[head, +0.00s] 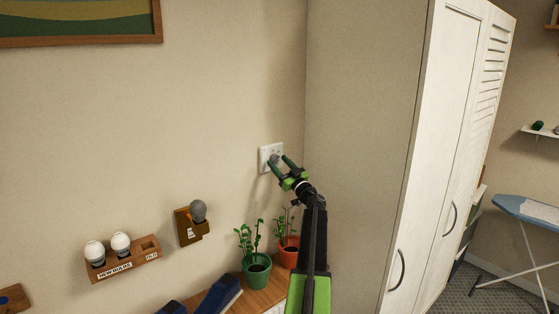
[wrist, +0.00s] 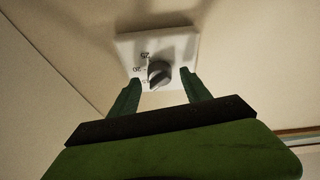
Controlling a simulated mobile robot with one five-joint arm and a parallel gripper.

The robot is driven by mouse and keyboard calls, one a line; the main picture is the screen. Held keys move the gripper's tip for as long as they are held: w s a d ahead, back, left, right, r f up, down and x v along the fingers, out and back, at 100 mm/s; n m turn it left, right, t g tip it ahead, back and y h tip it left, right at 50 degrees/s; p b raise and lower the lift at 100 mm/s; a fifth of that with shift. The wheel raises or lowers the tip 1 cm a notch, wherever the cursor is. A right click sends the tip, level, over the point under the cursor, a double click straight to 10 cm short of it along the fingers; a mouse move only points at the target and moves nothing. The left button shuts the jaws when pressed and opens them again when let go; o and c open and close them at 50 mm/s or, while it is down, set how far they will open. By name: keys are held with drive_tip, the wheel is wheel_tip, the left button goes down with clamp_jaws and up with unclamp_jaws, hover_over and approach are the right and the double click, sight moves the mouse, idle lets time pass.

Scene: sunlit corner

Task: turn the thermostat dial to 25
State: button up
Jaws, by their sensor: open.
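The thermostat (head: 265,153) is a white square plate on the wall, left of the tall cabinet. It also shows in the wrist view (wrist: 185,46), with a dark grey round dial (wrist: 160,74) on it. The marks 25 and 20 are readable left of and above the dial; a lower mark is blurred. A light pointer line runs along the dial's left side; I cannot tell exactly which mark it meets. My gripper (head: 281,161) is open in front of the plate. In the wrist view its green fingers (wrist: 160,76) stand apart, one on each side of the dial and a little below it.
Below are two potted plants, in a green pot (head: 257,272) and an orange pot (head: 289,251). A bulb holder (head: 191,226) and a bulb rack (head: 126,264) are on the wall at left. The tall white cabinet (head: 435,150) stands close on the right. The wall above the thermostat is bare.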

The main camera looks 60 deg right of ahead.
drive_tip(key=shift+w, duration=0.2)
drive_tip(key=shift+c, duration=0.5)
clamp_jaws()
